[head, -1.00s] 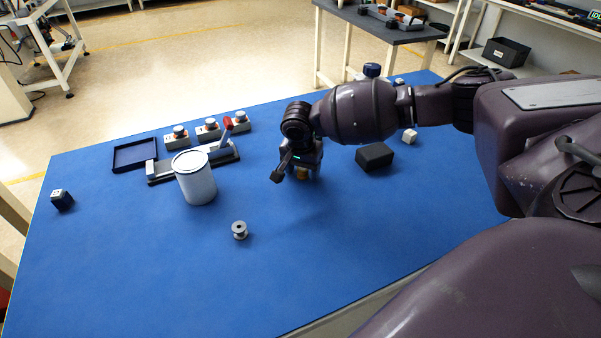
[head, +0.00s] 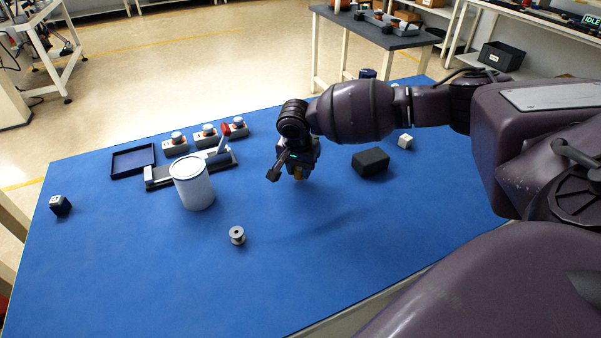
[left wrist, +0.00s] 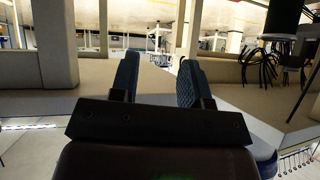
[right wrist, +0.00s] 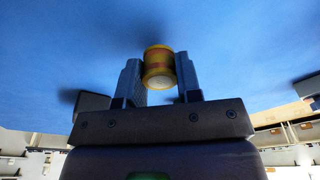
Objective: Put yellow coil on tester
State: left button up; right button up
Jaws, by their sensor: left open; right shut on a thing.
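The yellow coil (right wrist: 158,68) has an orange band and is between the two fingers of my right gripper (head: 299,172), which is shut on it. In the head view the coil (head: 299,179) shows just below the gripper, over the middle of the blue table, apart from its shadow. My left gripper (left wrist: 158,78) is open and empty, away from the table.
The white canister (head: 192,187) stands in front of the lever device. A grey spool (head: 237,236) stands nearer. Several button boxes (head: 205,136) and a dark tray (head: 133,160) are behind. A black block (head: 370,162) and a white cube (head: 405,141) lie right. The blue table (head: 150,270) is clear in front.

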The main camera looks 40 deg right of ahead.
notch_tip(320, 180, up, 7)
jog(key=shift+r+p, duration=0.2)
jog(key=shift+p, duration=0.65)
notch_tip(320, 180, up, 11)
jog(key=p, duration=0.2)
jog(key=shift+f, duration=0.1)
jog(key=s+a+f+n, duration=0.2)
jog(key=s+a+n, duration=0.4)
jog(key=a, duration=0.2)
jog(key=s+a+f+n+y, duration=0.1)
jog(key=s+a+f+n, duration=0.2)
jog(key=s+a+n, duration=0.2)
jog(key=s+a, duration=0.2)
jog(key=a, duration=0.2)
jog(key=shift+a+f+n+t+y, duration=0.2)
jog(key=shift+f+n+t+y, duration=0.1)
jog(key=shift+n+t, duration=0.1)
